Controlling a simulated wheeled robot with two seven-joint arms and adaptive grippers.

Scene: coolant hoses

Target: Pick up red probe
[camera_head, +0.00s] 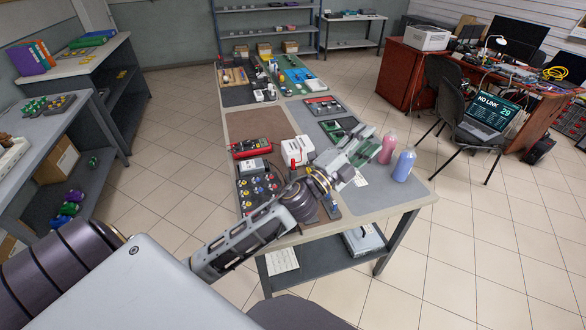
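A small upright red piece (293,164), perhaps the red probe, shows beside my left wrist on the long table; its lower part is hard to make out. A red multimeter (252,148) lies to its left. My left gripper (362,152) reaches over the table from below, to the right of the red piece. Its fingers look spread apart, with nothing clearly between them. The gripper and wrist hide part of the tabletop under them. My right gripper is out of view.
A white box (298,150) stands close to the red piece. A board with coloured knobs (257,188) lies at the near left. Pink (387,147) and blue (404,165) bottles stand right of my gripper. A brown mat (256,124) is mostly bare.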

